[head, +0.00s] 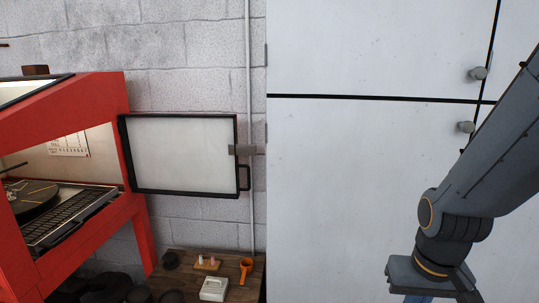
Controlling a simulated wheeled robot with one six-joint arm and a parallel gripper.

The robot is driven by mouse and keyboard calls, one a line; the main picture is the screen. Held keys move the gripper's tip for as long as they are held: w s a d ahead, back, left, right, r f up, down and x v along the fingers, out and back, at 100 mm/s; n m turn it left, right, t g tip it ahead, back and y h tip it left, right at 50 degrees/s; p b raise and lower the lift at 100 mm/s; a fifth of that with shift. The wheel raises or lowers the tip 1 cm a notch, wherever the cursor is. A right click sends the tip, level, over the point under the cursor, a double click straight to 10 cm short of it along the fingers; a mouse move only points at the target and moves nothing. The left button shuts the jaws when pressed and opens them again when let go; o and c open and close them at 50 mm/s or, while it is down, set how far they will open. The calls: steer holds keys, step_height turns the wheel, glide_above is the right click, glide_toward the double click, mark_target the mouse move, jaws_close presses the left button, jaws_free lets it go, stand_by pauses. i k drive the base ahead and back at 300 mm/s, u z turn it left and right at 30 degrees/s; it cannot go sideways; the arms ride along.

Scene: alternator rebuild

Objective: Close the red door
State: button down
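The red cabinet (75,110) stands at the left. Its side opening is uncovered and shows a slatted grate (75,215) with a dark round turntable (28,200) on it. The door (185,155) stands open, swung out to the right of the opening. I see its pale inner face in a black frame, with a grey latch plate (243,150) and a black handle (244,178) at its right edge. No red shows on this side. My gripper (430,285) is at the bottom right, far from the door. Its fingertips are cut off by the frame's lower edge.
A wooden table (235,287) below the door holds an orange cup-like tool (246,268), a white box (214,288) and small parts. A tall white cabinet (350,180) with round knobs fills the right side. A pipe (250,70) runs down the block wall.

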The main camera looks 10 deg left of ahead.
mark_target(189, 155)
steer(key=i, duration=0.55)
steer(key=u, duration=0.75)
steer(key=i, duration=0.4)
steer(key=u, duration=0.4)
